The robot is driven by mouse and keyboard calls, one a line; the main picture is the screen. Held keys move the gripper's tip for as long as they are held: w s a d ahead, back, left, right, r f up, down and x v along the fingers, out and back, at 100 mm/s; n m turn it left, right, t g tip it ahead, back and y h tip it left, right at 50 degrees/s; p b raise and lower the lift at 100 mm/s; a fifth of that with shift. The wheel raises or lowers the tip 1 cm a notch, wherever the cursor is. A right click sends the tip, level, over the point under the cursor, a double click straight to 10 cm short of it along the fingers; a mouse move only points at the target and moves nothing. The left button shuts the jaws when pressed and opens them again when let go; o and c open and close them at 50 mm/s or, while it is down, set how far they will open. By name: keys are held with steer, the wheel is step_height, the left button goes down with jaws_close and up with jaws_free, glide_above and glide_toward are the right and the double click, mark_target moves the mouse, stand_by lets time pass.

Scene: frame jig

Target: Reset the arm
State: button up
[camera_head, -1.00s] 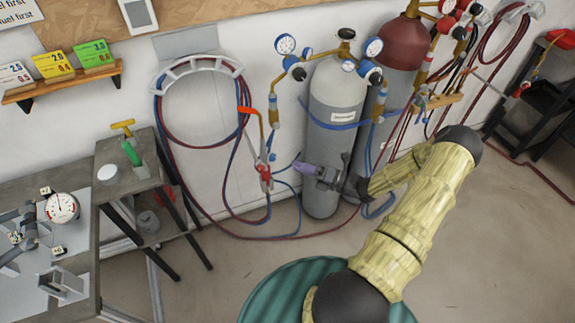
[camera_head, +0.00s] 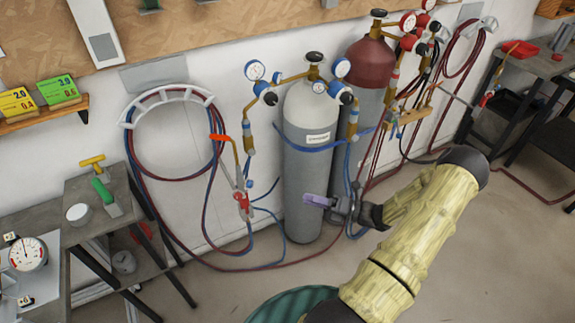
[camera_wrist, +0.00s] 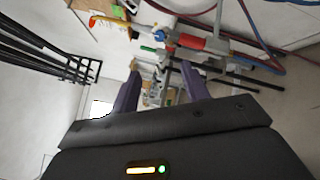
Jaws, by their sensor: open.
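My gripper (camera_head: 318,201) is at the end of my yellow-sleeved arm, in front of the lower part of the grey gas cylinder (camera_head: 306,180) in the head view. In the wrist view my gripper (camera_wrist: 158,88) shows two purple fingers standing apart with nothing between them. The torch (camera_head: 240,190) with a red-orange lever hangs at the wall, left of my gripper and apart from it. A torch with a red part and a yellow tip (camera_wrist: 185,38) also shows beyond the fingers in the wrist view.
A dark red-topped cylinder (camera_head: 369,65) stands behind the grey one. Hoses (camera_head: 205,215) loop from a white wall hanger (camera_head: 165,93). A small table (camera_head: 78,188) with green- and yellow-handled tools and a pressure gauge (camera_head: 28,254) are at left.

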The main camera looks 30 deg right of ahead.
steer(key=shift+a, duration=0.1)
steer(key=s+a+r+n+g+h, duration=0.2)
steer(key=s+a+n+g+h, duration=0.1)
steer(key=a+n+g, duration=0.55)
steer(key=s+a+r+n+g+h, duration=0.25)
steer(key=a+n+g, duration=0.3)
steer(key=n, duration=0.65)
steer(key=s+a+r+n+t+h, duration=0.1)
steer(key=r+n+h, duration=0.3)
steer(key=n, duration=0.5)
steer(key=s+a+r+n+t+h, duration=0.1)
steer(key=a+r+n+h, duration=0.3)
steer(key=n, duration=0.6)
step_height(320, 180, up, 3)
steer(key=shift+f+t, duration=0.1)
steer(key=shift+t, duration=0.7)
steer(key=shift+s, duration=0.1)
